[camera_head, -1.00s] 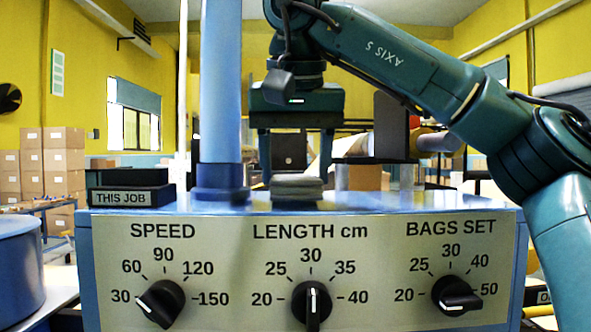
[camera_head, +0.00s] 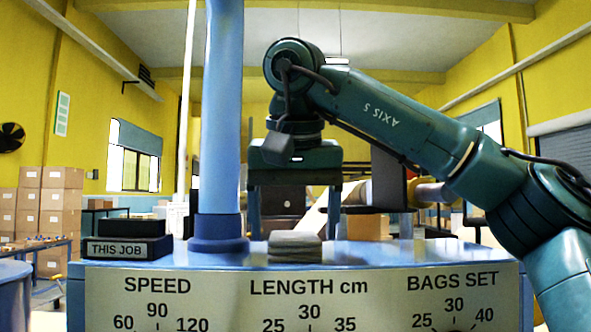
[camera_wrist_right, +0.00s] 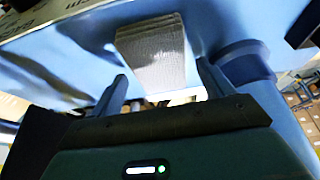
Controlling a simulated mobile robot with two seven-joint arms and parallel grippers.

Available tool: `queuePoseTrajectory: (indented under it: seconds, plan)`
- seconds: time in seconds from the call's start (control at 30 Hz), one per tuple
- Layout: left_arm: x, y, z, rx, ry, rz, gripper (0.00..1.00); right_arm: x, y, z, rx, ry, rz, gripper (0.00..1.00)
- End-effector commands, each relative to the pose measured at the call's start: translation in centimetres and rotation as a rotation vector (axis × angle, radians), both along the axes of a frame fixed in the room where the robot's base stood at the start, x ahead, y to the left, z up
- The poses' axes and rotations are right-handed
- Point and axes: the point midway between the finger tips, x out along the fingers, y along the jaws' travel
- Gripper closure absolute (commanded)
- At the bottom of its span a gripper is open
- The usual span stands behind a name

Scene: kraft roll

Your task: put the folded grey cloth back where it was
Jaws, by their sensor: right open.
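The folded grey cloth (camera_head: 294,247) lies flat as a small layered stack on top of the blue machine cabinet, right of the blue post. It also shows in the right wrist view (camera_wrist_right: 155,50), ahead of my fingers. My right gripper (camera_head: 294,230) is open and points down over the cloth, one finger on each side of it in the picture. Its two fingers stand apart in the right wrist view (camera_wrist_right: 163,68), with a gap between them and the cloth. I see nothing held. My left gripper is not in view.
A blue post (camera_head: 222,130) rises close to the left of the cloth. A dark block labelled THIS JOB (camera_head: 130,247) sits farther left. The cabinet's front panel (camera_head: 230,300) has dials. The cabinet top (camera_head: 390,254) is bare to the right. A pale roll (camera_head: 360,193) lies behind.

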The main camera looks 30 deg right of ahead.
Motion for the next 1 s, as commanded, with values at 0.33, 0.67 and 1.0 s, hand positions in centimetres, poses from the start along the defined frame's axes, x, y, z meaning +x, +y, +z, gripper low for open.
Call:
queuePoseTrajectory:
  seconds: [0.33, 0.67, 1.0]
  plan:
    - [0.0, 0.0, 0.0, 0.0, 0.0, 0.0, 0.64, -3.2, 1.9, 7.1, -0.004, -0.009, -0.006, 0.2]
    - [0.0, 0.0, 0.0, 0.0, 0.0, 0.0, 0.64, -4.4, 2.6, 10.6, -0.002, -0.001, -0.003, 0.2]
    - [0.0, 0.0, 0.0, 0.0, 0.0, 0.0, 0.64, -4.7, 2.7, 11.1, 0.0, -0.002, -0.001, 0.2]
